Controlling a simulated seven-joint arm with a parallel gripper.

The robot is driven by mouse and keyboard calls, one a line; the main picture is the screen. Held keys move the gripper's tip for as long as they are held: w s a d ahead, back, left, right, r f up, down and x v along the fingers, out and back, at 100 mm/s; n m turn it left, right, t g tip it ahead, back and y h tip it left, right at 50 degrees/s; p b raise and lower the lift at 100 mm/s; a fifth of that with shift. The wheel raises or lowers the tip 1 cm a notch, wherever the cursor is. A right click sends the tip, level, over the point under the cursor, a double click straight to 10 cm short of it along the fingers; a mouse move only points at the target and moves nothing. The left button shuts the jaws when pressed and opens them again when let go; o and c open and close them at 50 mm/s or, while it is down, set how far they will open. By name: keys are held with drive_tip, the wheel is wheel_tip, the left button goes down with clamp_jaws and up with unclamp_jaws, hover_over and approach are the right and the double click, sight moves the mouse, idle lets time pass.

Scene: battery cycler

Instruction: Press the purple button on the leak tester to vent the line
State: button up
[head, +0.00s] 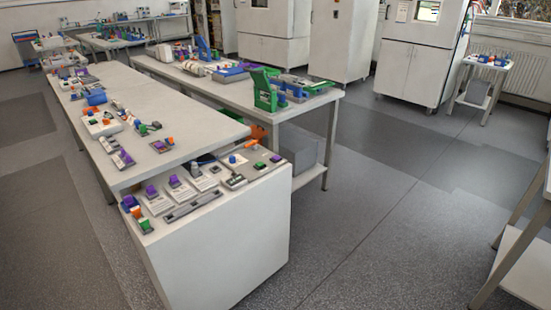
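My gripper is not in view. Several purple parts stand on small devices at the near end of the white bench. Two purple blocks, a left one (151,192) and a right one (175,182), sit on pale units there. Another purple part (276,158) lies on a grey panel at the right end. More purple parts (123,158) show on the table behind. The devices are too small to tell which is the leak tester or which purple part is its button.
A white cabinet-like bench (215,255) stands nearest, with a long white table (165,125) behind it. A second table (225,88) carries a green device (265,90). Tall white cabinets (410,60) line the back. The grey floor (390,220) at right is clear.

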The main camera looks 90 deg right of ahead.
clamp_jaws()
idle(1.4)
